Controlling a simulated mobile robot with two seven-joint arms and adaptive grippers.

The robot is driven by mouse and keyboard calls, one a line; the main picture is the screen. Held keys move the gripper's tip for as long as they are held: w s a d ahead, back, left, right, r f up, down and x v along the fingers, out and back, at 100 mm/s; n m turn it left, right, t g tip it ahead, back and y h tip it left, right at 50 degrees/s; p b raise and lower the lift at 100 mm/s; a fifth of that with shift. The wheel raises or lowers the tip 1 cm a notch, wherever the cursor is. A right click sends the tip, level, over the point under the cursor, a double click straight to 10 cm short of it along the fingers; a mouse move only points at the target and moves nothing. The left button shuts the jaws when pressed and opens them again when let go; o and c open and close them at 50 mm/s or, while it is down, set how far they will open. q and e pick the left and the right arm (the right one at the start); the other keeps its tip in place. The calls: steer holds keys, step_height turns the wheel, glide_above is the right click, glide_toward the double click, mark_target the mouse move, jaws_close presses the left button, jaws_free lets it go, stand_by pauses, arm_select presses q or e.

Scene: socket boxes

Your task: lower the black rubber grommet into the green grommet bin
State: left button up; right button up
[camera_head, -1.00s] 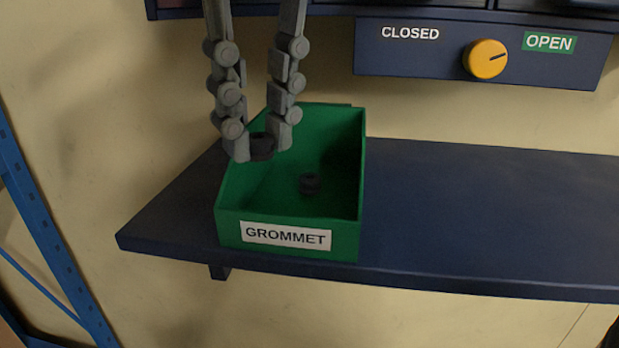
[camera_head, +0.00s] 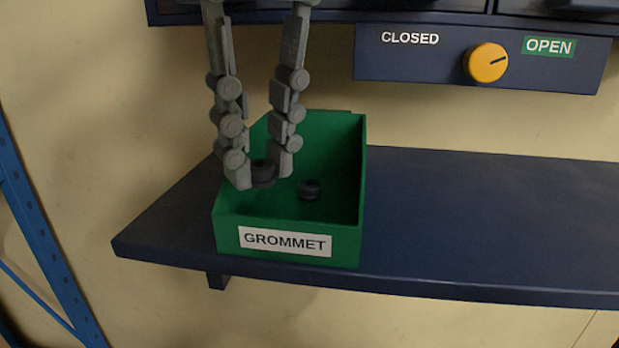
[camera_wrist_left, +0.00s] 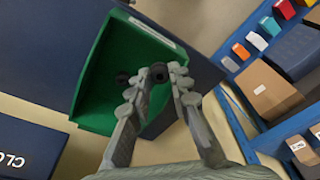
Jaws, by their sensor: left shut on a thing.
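The green grommet bin (camera_head: 288,222) stands on the dark blue shelf, its GROMMET label facing front. My left gripper (camera_head: 262,177) reaches down from above at the bin's left side. It is shut on a black rubber grommet (camera_head: 264,172), held between its fingertips at about rim height or a little lower; the exact depth is hard to tell. In the left wrist view the held grommet (camera_wrist_left: 159,72) shows between the fingertips, near the bin's wall. Another black grommet (camera_head: 310,189) lies on the bin floor to the right. My right gripper is not in view.
The blue shelf (camera_head: 480,220) is clear to the right of the bin. Above it hangs a panel with a yellow knob (camera_head: 486,62) between CLOSED and OPEN labels. In the left wrist view, a rack with cardboard boxes (camera_wrist_left: 268,90) and small coloured bins stands to the right.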

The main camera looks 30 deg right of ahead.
arm_select(q)
steer(key=shift+f+b, duration=0.6)
steer(key=shift+f, duration=0.45)
stand_by(0.4)
steer(key=o, duration=0.8)
